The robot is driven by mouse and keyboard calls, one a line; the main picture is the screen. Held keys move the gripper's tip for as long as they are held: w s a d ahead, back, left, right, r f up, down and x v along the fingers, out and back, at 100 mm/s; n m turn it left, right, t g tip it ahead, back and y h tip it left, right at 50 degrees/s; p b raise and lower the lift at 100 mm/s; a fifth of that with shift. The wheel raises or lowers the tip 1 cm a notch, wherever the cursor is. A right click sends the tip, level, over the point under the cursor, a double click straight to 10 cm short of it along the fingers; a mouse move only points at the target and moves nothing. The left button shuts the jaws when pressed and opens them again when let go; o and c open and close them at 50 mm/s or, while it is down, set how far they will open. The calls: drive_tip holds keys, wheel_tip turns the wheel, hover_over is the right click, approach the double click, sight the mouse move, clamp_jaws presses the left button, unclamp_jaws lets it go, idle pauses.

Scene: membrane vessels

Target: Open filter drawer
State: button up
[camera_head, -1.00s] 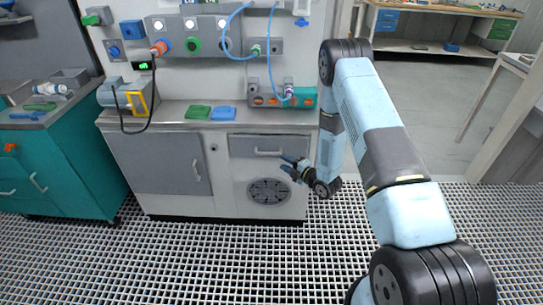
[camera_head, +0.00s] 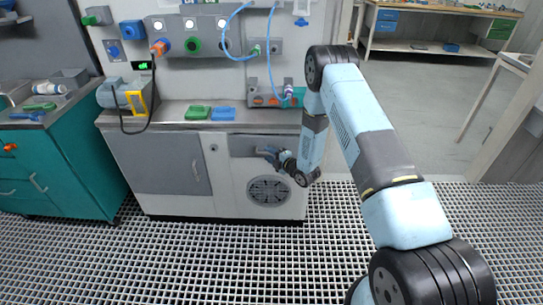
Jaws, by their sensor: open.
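The filter drawer (camera_head: 243,143) is a grey front at the upper right of the white cabinet, above a round vent grille. It looks flush with the cabinet. In the now view its horizontal handle is largely hidden by my gripper (camera_head: 266,154). My gripper is open, with its fingers pointing left at the handle's level. I cannot tell whether the handle lies between the fingers or whether they touch it.
The cabinet's hinged grey door (camera_head: 158,163) is left of the drawer. The round vent (camera_head: 268,190) is just below my gripper. The worktop holds a green block (camera_head: 199,112) and a blue block (camera_head: 222,113). A teal cabinet (camera_head: 75,165) stands left. Open grated floor (camera_head: 230,260) lies in front.

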clamp_jaws()
idle(0.3)
